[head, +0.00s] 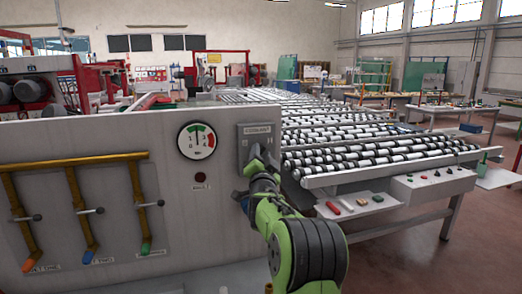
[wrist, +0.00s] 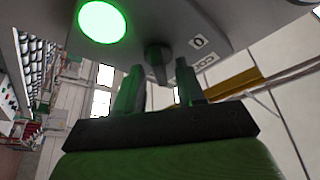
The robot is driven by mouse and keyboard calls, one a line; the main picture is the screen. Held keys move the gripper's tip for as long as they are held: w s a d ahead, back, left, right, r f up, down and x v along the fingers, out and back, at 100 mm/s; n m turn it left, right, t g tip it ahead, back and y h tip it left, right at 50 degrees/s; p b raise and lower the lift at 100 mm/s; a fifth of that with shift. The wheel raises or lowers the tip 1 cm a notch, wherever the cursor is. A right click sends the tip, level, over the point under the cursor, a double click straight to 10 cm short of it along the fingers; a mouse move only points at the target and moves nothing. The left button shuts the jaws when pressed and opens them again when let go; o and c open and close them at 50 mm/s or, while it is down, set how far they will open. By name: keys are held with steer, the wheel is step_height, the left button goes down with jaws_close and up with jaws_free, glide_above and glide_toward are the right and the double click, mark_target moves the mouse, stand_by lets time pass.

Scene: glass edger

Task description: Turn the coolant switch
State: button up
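The coolant switch plate (head: 258,129) is a grey panel labelled COOLANT on the white machine front. My gripper (head: 261,158) is right in front of it and hides most of its lower part. In the wrist view, the dark switch knob (wrist: 157,54) sticks out of the plate between the two fingertips of my gripper (wrist: 161,72). The fingers are apart, with what looks like a small gap on each side of the knob.
A pressure gauge (head: 197,140) and a dark red button (head: 200,177) sit left of the plate. Yellow pipes with valve levers (head: 75,200) are further left. A roller conveyor (head: 340,150) and a control box (head: 432,184) stand to the right, with open floor beyond.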

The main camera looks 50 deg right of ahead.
steer(key=shift+w+d, duration=0.15)
jaws_close()
steer(key=shift+n+b, duration=0.3)
steer(key=shift+b, duration=0.1)
steer(key=n+t+y+b, duration=0.1)
steer(key=n+y+b, duration=0.2)
steer(key=n, duration=0.4)
steer(key=n+t+y+b, duration=0.2)
steer(key=n+y+b, duration=0.1)
steer(key=n, duration=0.4)
steer(key=n+t+y+b, duration=0.2)
steer(key=n+y+b, duration=0.1)
steer(key=n, duration=0.5)
steer(key=shift+d+r+y+b, duration=0.1)
steer(key=shift+y+b, duration=0.2)
steer(key=shift+b, duration=0.15)
